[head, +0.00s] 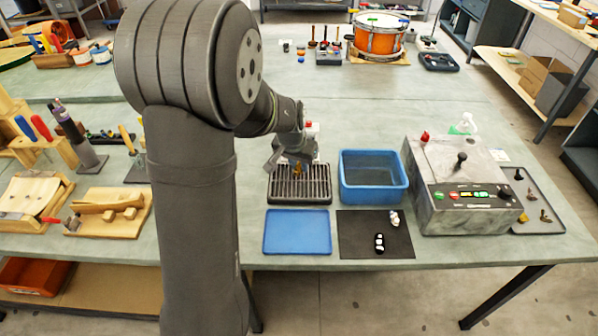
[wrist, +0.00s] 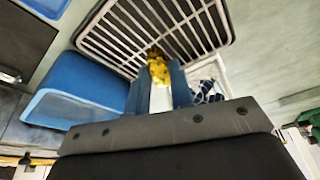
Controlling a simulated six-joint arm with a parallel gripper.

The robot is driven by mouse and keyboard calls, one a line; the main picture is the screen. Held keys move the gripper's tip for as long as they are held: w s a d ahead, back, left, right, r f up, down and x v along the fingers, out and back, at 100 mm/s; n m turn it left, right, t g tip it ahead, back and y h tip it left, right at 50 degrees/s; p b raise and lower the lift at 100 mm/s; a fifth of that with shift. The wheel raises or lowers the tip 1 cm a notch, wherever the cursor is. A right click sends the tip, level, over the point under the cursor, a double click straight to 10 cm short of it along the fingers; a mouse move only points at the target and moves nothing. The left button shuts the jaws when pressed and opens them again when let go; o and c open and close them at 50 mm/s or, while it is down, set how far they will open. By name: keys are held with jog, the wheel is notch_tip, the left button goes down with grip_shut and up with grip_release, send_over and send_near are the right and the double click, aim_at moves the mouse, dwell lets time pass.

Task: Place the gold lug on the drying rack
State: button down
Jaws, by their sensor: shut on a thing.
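The gold lug (head: 297,169) is in the jaws of my gripper (head: 290,160), over the back half of the drying rack (head: 299,198). The rack is a dark tray with a slatted top. In the wrist view the yellow-gold lug (wrist: 158,70) sticks out past the fingertips of my gripper (wrist: 158,84), which is shut on it. The rack's pale bars (wrist: 110,40) lie beyond it. I cannot tell whether the lug touches the bars. Part of the lug is hidden between the fingers.
A blue tub (head: 373,198) stands right of the rack. A blue tray (head: 297,232) and a black mat (head: 360,225) with small black and white pieces lie in front. A grey control box (head: 440,215) and a dark tray (head: 548,226) with several small parts are further right.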

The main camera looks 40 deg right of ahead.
aim_at(298, 169)
jog(key=shift+f, duration=1.7)
jog(key=shift+f, duration=0.15)
jog(key=c, duration=1.3)
grip_release()
jog(key=shift+o, duration=0.2)
jog(key=v, duration=1.2)
jog(key=shift+s, duration=0.1)
